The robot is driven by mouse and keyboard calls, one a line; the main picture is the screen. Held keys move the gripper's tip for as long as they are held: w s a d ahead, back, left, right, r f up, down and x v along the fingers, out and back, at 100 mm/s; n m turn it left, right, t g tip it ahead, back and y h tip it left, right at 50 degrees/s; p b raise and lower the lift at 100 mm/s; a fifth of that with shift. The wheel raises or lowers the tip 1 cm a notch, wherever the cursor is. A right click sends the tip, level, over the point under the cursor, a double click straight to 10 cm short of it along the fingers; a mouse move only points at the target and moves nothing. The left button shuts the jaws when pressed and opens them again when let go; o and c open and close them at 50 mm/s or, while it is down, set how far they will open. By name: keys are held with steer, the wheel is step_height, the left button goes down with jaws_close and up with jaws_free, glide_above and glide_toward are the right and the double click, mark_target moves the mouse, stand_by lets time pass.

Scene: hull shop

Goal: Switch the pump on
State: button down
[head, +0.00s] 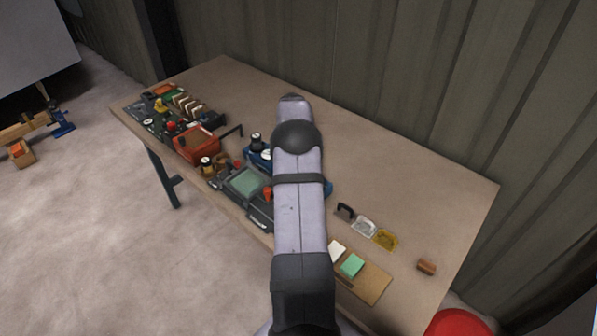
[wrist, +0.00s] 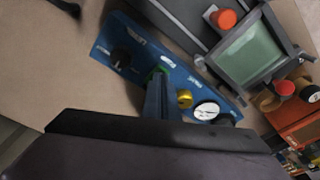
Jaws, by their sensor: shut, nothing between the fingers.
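A blue control panel (wrist: 140,42) lies on the bench. In the wrist view it carries a black knob (wrist: 120,58), a yellow knob (wrist: 184,98) and a white round gauge (wrist: 206,110). Small white labels are printed on it, too blurred to read surely. My gripper (wrist: 158,80) is shut and empty, its fingertips over the panel between the black and yellow knobs. A bit of green (wrist: 161,71) shows right at the fingertips, mostly hidden by them; I cannot tell whether they touch it. In the head view my arm covers most of the panel (head: 328,188).
A dark device with a green-grey screen (head: 247,182) and a red box (head: 197,143) stand close left of the panel. Several small items, a cork-coloured board (head: 372,286) and a brown block (head: 427,267) lie to the right. The bench's back right is clear.

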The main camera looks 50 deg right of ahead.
steer(key=shift+f, duration=0.4)
stand_by(0.3)
step_height(320, 180, up, 7)
steer(key=p, duration=0.4)
stand_by(0.5)
stand_by(0.4)
